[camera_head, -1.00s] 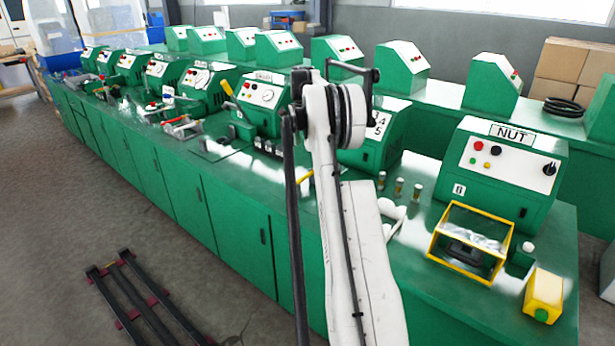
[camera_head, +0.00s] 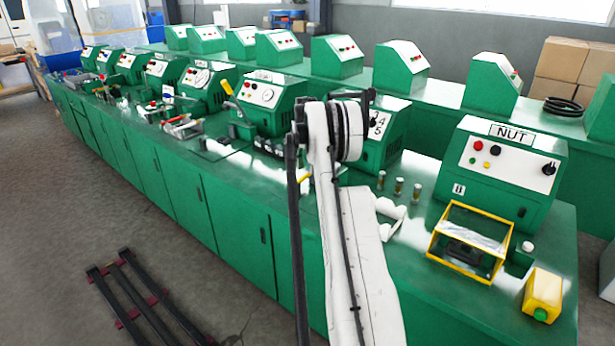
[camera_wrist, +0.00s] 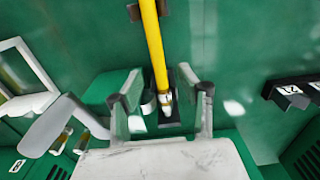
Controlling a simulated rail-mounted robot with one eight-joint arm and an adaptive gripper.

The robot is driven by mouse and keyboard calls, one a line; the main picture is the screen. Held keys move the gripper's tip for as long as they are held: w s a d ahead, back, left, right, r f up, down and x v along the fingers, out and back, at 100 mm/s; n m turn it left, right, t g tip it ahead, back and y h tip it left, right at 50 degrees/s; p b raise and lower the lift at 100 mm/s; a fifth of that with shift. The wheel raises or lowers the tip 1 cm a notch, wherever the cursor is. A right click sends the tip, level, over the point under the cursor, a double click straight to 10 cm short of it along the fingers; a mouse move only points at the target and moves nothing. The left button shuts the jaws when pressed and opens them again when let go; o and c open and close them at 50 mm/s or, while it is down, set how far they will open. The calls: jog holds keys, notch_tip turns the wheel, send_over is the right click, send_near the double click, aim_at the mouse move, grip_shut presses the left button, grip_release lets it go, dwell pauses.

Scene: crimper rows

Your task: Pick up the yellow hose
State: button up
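The yellow hose (camera_wrist: 153,45) runs down from the top edge of the wrist view and ends in a pale metal fitting near a dark holder. A short yellow piece, seemingly the same hose (camera_head: 305,178), shows left of my arm in the head view. My gripper (camera_wrist: 162,92) is open, with one finger left and one right of the hose end. There are gaps on both sides, and I cannot tell the height between the fingers and the hose. In the head view my arm hides the gripper.
The green bench (camera_head: 400,285) carries a row of green machines, including one marked NUT (camera_head: 510,160). Small brass-coloured cylinders (camera_head: 398,186), a yellow-framed box (camera_head: 470,243) and a yellow block (camera_head: 542,295) stand to the right.

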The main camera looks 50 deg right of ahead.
aim_at(307, 175)
jog(key=f, duration=0.3)
jog(key=shift+s+d+f, duration=0.1)
jog(key=shift+d+f, duration=0.05)
jog(key=shift+d, duration=0.05)
jog(key=shift+c, duration=0.5)
grip_shut()
